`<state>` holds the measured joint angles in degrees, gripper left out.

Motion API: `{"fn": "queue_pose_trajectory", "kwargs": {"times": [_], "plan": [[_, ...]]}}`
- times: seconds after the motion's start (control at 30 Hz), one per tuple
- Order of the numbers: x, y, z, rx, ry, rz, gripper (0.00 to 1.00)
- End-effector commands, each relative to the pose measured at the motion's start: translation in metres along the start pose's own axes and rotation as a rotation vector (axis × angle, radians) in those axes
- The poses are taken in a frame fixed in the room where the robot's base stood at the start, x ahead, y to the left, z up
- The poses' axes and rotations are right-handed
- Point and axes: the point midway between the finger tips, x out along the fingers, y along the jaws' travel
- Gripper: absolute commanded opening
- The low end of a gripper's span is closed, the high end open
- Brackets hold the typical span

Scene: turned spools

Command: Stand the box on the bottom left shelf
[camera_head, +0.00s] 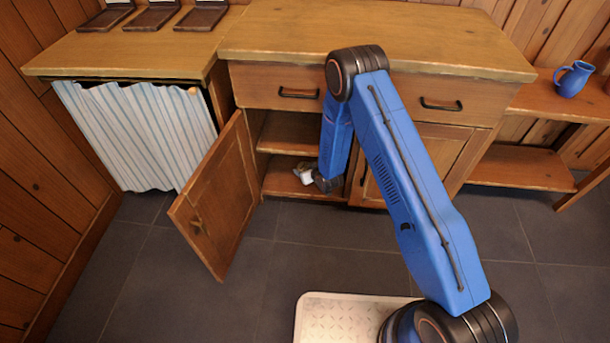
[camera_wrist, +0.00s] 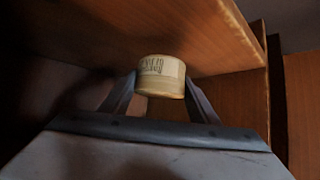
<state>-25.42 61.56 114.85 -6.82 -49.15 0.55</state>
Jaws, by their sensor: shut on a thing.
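In the head view, the left cabinet door (camera_head: 217,197) stands open, showing an upper shelf (camera_head: 290,133) and a bottom shelf (camera_head: 283,183). My gripper (camera_head: 306,174) reaches into the lower opening, and its fingers are small and partly hidden there. In the wrist view, my gripper (camera_wrist: 161,86) is shut on a short, rounded, cream-coloured box (camera_wrist: 163,68) with dark printing that looks upside down. One finger is on each side of it. A wooden board (camera_wrist: 165,25) lies close behind the box. Whether the box touches a shelf, I cannot tell.
The open door juts into the room left of my arm. The right cabinet door (camera_head: 432,146) is shut. A striped curtain (camera_head: 138,130) hangs at the left. A blue jug (camera_head: 572,80) stands on a side shelf at the right. The wrist view shows an upright wooden panel (camera_wrist: 277,95) at the right.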

Motion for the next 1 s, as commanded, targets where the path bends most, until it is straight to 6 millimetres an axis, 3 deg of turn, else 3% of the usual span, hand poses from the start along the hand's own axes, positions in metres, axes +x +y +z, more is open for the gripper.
{"fn": "queue_pose_trajectory", "kwargs": {"times": [0.4, 0.83, 0.87, 0.9, 1.0], "plan": [[0.023, 0.000, 0.030, 0.000, -0.001, 0.000, 0.29], [0.029, 0.002, 0.033, 0.000, 0.000, 0.000, 0.29], [0.029, 0.002, 0.033, 0.000, 0.000, 0.000, 0.62], [0.029, 0.002, 0.033, 0.000, 0.000, 0.000, 0.71], [0.029, 0.002, 0.033, 0.000, 0.000, 0.000, 0.73]]}}
